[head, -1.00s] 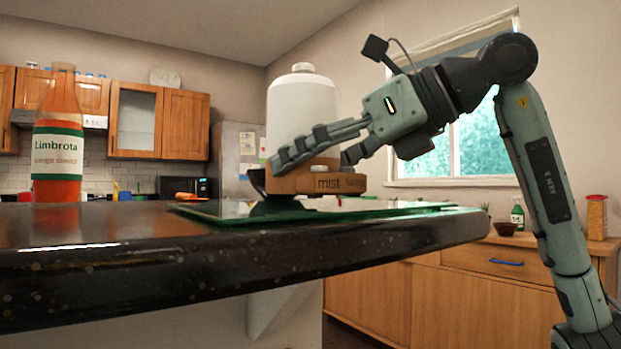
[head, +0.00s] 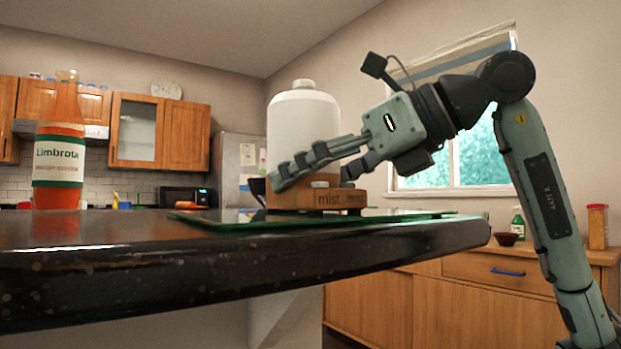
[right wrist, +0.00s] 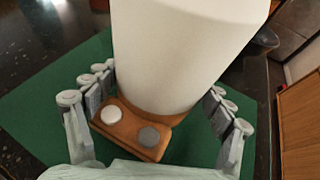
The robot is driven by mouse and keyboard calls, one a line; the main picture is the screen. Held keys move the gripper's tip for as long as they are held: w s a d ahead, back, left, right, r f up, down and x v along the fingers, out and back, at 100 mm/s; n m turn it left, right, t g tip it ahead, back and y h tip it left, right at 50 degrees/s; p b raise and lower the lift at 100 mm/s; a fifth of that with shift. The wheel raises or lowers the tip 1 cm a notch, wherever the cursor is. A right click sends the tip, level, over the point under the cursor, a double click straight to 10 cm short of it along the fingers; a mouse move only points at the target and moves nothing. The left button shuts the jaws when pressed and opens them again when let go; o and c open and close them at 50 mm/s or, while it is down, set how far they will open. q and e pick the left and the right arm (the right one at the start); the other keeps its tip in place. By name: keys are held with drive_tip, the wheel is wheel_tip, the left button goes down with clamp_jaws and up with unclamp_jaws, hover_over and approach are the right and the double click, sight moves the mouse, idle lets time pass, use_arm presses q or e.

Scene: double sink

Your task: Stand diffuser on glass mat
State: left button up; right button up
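In the right wrist view, fingers flank the white body (right wrist: 185,45) on both sides, and two round buttons show on the base (right wrist: 128,128). The green mat (right wrist: 40,120) spreads beneath. My left gripper is not in view.
An orange bottle labelled "Limbrota" (head: 60,150) stands on the dark counter (head: 130,260) at the left. A dark bowl (head: 257,188) is partly hidden behind the diffuser. The counter between bottle and mat looks clear.

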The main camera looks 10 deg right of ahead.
drive_tip(key=o, duration=0.3)
drive_tip(key=shift+r, duration=0.1)
drive_tip(key=shift+r, duration=0.15)
drive_tip(key=v, duration=1.1)
drive_tip(key=shift+p, duration=0.35)
drive_tip(key=shift+s+d, duration=0.4)
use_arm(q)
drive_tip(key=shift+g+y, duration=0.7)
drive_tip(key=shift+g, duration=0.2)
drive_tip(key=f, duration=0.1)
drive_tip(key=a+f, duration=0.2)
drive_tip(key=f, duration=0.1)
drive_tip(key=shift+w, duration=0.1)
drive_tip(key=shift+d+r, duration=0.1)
